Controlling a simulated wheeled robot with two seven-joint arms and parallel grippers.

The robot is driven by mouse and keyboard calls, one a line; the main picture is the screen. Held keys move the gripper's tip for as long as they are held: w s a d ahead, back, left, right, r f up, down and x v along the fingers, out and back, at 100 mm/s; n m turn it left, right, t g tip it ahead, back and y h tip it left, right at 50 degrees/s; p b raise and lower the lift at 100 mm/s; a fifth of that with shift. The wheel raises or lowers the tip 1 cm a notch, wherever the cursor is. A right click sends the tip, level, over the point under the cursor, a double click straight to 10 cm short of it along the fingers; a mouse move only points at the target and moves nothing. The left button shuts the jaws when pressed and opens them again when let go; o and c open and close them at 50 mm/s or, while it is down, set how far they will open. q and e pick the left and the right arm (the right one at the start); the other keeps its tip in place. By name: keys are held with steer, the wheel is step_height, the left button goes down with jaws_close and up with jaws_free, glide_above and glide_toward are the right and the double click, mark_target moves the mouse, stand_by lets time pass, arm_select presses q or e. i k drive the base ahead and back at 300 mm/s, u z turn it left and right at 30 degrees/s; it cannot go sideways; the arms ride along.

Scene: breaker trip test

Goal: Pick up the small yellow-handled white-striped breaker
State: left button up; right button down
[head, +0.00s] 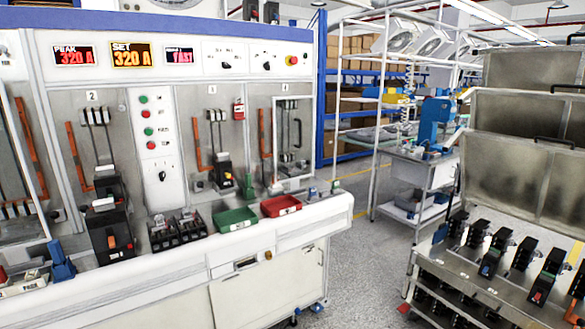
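Several black breakers stand in a row on the rack at the right, among them one with a blue part (494,253), one with a red part (545,277) and a plain dark one (523,254). At this size I cannot make out which of them has a yellow handle and a white stripe. More dark breakers sit on a lower shelf of the rack, partly cut off by the frame. Neither of my grippers is in view.
The white test bench (270,237) fills the left, with a large breaker (110,235), a green bin (235,220) and a red bin (281,206) on it. Clear grey floor (365,265) lies between bench and breaker rack (440,262). A workbench (405,152) stands behind.

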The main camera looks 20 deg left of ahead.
mark_target(222, 166)
steer(key=z, duration=0.7)
steer(key=i, duration=1.1)
steer(key=z, duration=0.35)
steer(key=i, duration=1.3)
steer(key=u, duration=1.05)
steer(key=i, duration=0.8)
steer(key=u, duration=1)
